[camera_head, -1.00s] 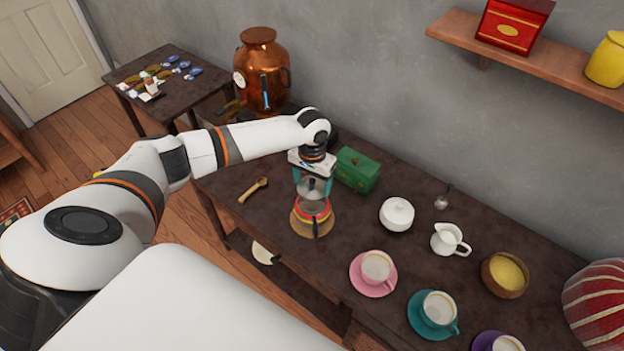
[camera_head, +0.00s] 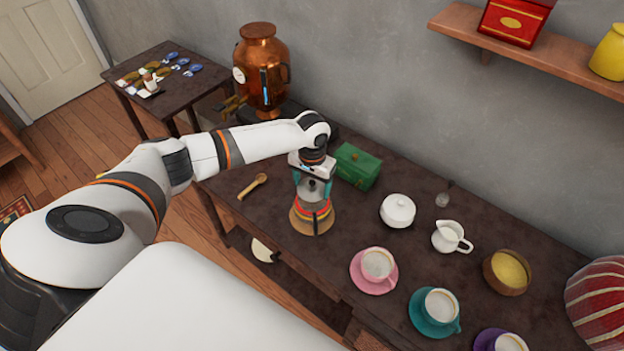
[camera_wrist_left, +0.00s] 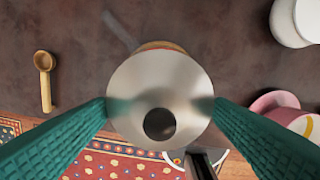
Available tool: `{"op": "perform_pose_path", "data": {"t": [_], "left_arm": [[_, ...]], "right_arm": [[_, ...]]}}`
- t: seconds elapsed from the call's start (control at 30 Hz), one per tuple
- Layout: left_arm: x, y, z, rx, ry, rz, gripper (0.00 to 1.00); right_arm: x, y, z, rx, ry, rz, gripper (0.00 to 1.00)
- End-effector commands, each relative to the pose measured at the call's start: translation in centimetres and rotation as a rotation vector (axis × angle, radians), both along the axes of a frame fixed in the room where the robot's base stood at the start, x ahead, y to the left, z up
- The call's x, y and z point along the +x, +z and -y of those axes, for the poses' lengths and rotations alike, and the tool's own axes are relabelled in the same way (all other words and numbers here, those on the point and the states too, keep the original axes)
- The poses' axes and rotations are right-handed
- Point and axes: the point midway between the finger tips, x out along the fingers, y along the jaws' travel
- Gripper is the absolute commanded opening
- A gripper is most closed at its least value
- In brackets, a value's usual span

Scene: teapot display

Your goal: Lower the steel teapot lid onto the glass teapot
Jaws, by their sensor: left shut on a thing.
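My left gripper (camera_head: 313,187) is shut on the steel teapot lid (camera_head: 311,194), its teal fingers on either side. In the left wrist view the round steel lid (camera_wrist_left: 158,95) with its dark knob fills the middle between the fingers. The glass teapot (camera_head: 316,212), with an orange-red band, stands directly under the lid on a round wooden base (camera_head: 298,223). The lid looks at or very near the teapot's rim; I cannot tell whether it touches. In the left wrist view the lid hides nearly all of the teapot. My right gripper is not in view.
A green box (camera_head: 357,167) stands close behind the gripper. A wooden spoon (camera_head: 252,187) lies to the left. A white sugar bowl (camera_head: 397,211), a creamer (camera_head: 449,237) and a pink cup (camera_head: 376,263) stand to the right. A copper urn (camera_head: 262,70) is at the back.

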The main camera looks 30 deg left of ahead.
Motion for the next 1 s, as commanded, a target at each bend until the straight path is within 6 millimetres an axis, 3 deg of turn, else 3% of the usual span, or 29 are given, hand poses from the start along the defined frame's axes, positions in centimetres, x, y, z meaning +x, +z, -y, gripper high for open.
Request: {"op": "perform_pose_path", "data": {"t": [1.0], "left_arm": [[0.01,-0.56,0.05,0.000,-0.001,0.001,0.51]], "right_arm": [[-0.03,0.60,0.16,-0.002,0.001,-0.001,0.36]]}}
